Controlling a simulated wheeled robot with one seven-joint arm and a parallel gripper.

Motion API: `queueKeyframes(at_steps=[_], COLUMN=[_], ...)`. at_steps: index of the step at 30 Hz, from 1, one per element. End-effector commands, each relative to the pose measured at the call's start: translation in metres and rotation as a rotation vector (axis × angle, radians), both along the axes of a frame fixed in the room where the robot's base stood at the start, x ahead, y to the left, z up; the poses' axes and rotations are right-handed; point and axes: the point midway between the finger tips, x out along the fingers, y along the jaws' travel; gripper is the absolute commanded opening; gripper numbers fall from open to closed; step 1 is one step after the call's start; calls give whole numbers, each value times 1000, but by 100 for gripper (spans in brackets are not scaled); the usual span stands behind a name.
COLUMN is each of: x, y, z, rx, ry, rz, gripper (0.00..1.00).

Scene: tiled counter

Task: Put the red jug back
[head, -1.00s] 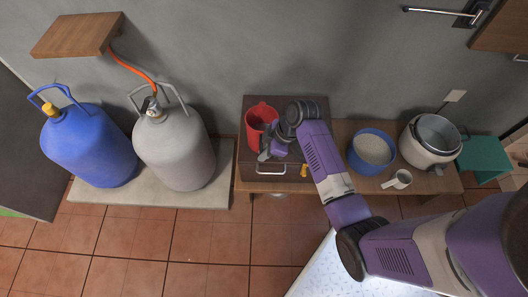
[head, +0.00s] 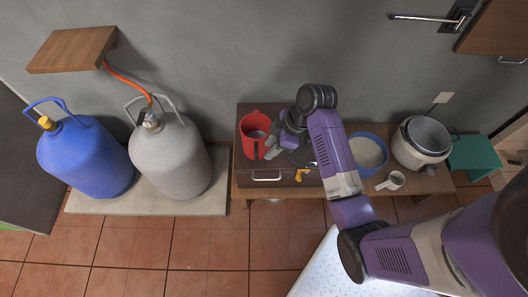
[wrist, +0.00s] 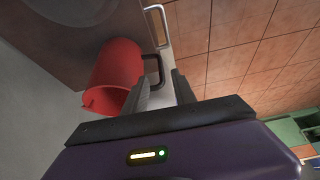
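The red jug (head: 251,140) stands upright on the dark brown box-like unit (head: 299,181) on the low bench. Its dark handle (head: 258,151) points toward the front and right. My gripper (head: 271,150) is just right of the jug. In the wrist view the jug (wrist: 118,68) is to the left, and its dark handle (wrist: 155,68) lies just ahead of the gap between my fingertips (wrist: 159,76). The two fingers are apart with nothing held between them. I cannot tell whether a finger touches the handle.
A blue bowl (head: 385,157), a white mug (head: 392,182) and a cooker (head: 422,142) stand right of my arm on the bench. A yellow tap (head: 300,175) is at the unit's front. Blue (head: 85,160) and grey (head: 175,160) gas cylinders stand left.

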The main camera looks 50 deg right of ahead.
Motion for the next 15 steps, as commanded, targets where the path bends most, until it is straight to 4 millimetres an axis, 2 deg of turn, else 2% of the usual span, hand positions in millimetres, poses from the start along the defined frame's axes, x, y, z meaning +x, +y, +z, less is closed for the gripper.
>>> queueKeyframes(at_steps=[1,6,11,15], x=[-2,-8,-10,-15], y=[-2,-6,-7,-1], z=[9,23,26,17], rx=[-1,0,1,-13], ry=[-2,-1,1,-1], rz=[-1,0,0,-27], gripper=[32,32,32,32])
